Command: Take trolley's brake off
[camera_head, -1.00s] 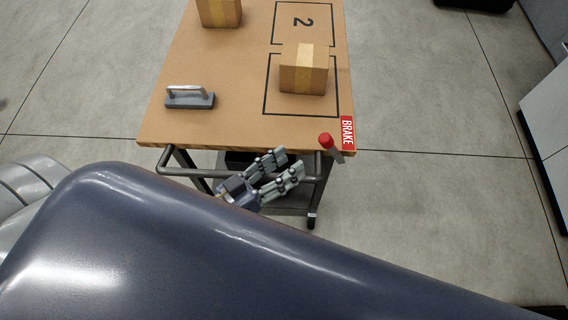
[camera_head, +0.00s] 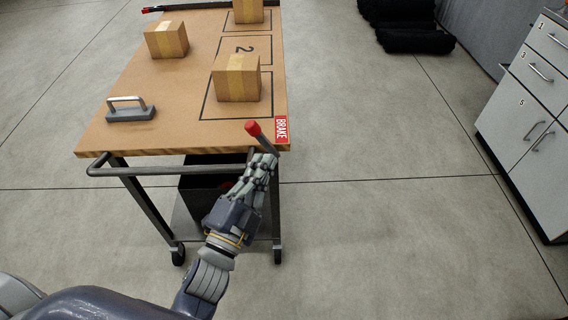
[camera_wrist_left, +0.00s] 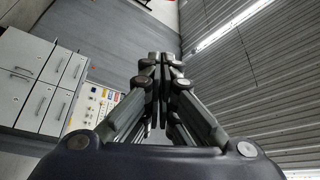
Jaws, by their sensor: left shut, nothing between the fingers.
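The trolley (camera_head: 190,88) has a wooden top and a dark metal frame with wheels. Its brake lever (camera_head: 254,130) has a red knob and stands at the near right corner beside a red BRAKE label (camera_head: 281,129). The lever leans up and to the left. My left gripper (camera_head: 266,163) is shut and empty, with its fingertips right at the lever's lower part, below the knob. I cannot tell whether they touch it. In the left wrist view the closed fingers (camera_wrist_left: 160,62) point up, and no lever shows. My right gripper is not in view.
Several cardboard boxes (camera_head: 237,80) and a grey block with a handle (camera_head: 130,110) rest on the trolley top. A push bar (camera_head: 165,170) runs along the near edge. Drawer cabinets (camera_head: 528,90) stand at the right; the floor between is clear.

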